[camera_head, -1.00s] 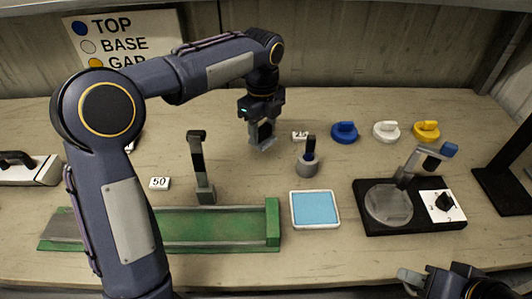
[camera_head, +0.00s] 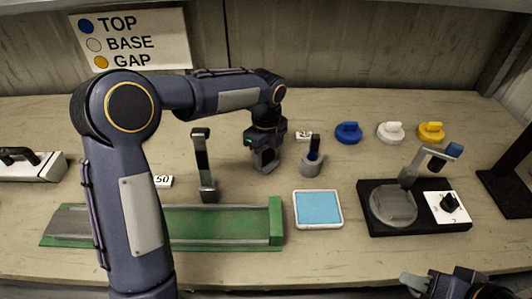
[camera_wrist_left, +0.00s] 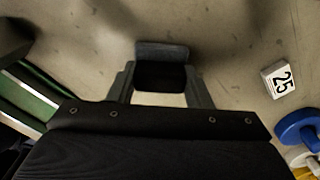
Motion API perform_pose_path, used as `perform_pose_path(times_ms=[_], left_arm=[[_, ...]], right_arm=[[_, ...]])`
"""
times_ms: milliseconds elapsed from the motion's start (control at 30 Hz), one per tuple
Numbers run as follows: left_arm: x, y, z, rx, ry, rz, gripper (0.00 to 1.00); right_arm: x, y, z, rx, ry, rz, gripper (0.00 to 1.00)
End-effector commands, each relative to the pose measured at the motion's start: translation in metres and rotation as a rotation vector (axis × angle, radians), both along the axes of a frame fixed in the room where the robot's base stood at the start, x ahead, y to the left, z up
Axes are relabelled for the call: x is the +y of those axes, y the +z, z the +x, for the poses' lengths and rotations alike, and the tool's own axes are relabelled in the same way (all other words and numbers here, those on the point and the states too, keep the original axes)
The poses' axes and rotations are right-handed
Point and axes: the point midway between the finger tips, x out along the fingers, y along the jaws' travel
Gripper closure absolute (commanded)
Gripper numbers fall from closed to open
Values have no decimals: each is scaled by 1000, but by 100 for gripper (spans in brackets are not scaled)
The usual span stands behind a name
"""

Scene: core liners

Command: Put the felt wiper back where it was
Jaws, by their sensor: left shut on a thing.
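The felt wiper shows in the left wrist view (camera_wrist_left: 162,52) as a small dark block with a grey face, between the two fingers of my left gripper (camera_wrist_left: 160,88).
A blue pad (camera_head: 318,209) lies in front of the holder. A "25" block (camera_head: 304,135) is behind, a "50" block (camera_head: 163,181) left. Blue, white and yellow knobs (camera_head: 391,133) and a black device (camera_head: 377,228) are right.

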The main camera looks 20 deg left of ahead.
Motion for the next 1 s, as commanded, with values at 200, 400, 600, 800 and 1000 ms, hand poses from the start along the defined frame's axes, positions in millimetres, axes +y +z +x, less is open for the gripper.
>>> perform_pose_path(times_ms=[200,400,600,800,1000], left_arm=[[0,-1,0,1,0,0,33],[0,-1,0,1,0,0,33],[0,10,1,-3,1,-1,33],[-1,50,1,-6,0,-2,33],[0,92,1,-3,0,-1,33]], right_arm=[[0,0,0,0,0,0,64],[0,0,0,0,0,0,64],[0,2,0,0,0,0,64],[0,5,0,0,0,0,64],[0,10,0,0,0,0,64]])
